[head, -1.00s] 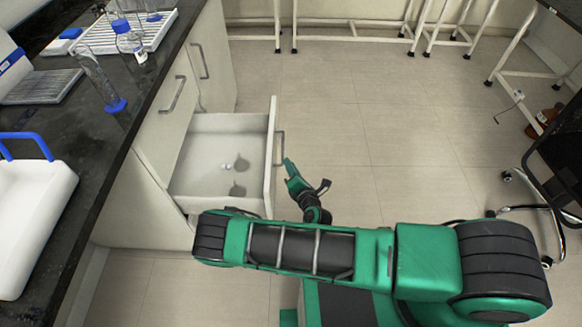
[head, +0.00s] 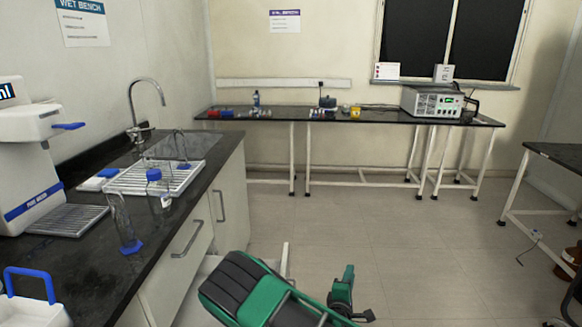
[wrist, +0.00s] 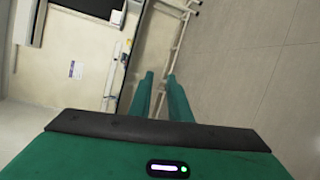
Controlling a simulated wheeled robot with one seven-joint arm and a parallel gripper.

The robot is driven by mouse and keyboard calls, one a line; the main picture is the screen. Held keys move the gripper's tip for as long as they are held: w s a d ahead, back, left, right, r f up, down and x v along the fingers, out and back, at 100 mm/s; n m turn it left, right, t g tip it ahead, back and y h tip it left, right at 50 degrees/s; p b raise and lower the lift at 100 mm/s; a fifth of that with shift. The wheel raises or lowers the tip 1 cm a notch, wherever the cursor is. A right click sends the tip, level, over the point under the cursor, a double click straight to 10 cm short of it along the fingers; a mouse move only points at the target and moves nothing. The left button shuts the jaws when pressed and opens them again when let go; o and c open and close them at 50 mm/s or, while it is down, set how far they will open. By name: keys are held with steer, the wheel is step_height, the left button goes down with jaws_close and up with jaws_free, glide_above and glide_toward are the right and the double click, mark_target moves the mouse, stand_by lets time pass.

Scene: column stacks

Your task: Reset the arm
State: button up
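My green arm is at the lower middle of the head view, bent beside the lab bench. My gripper (wrist: 160,82) shows in the wrist view with its two green fingers apart and nothing between them.
The dark bench (head: 88,270) at left holds a water purifier (head: 28,165), a bottle (head: 158,188), a glass cylinder (head: 122,225) and a white caddy (head: 35,312). A back table (head: 375,117) bears an instrument (head: 432,102).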

steer(key=s+d+r+m+g+h, duration=0.25)
steer(key=d+r+m, duration=0.2)
steer(key=d, duration=0.25)
steer(key=s+d+r+m+g+h, duration=0.1)
steer(key=s+d+r+m+g, duration=0.3)
steer(key=d, duration=0.4)
steer(key=s+d+r+m+g+h, duration=0.1)
steer(key=d+r+m+g+h, duration=0.15)
steer(key=d+m+g, duration=0.35)
steer(key=s+d+r+m+g+y, duration=0.4)
steer(key=s+d, duration=0.3)
steer(key=s, duration=0.5)
steer(key=s+a+r+m+y, duration=0.1)
steer(key=s+a+r+y, duration=0.1)
steer(key=s+r, duration=0.2)
steer(key=s+a+r+m+y, duration=0.1)
steer(key=s+a+r+y, duration=0.1)
steer(key=s, duration=0.8)
steer(key=s+a+r+m+t+y, duration=0.1)
steer(key=s+a+r+m+y, duration=0.1)
steer(key=s+r+y, duration=0.2)
steer(key=s+r, duration=0.2)
steer(key=s, duration=0.2)
steer(key=shift+a+r, duration=0.3)
steer(key=shift+r, duration=0.1)
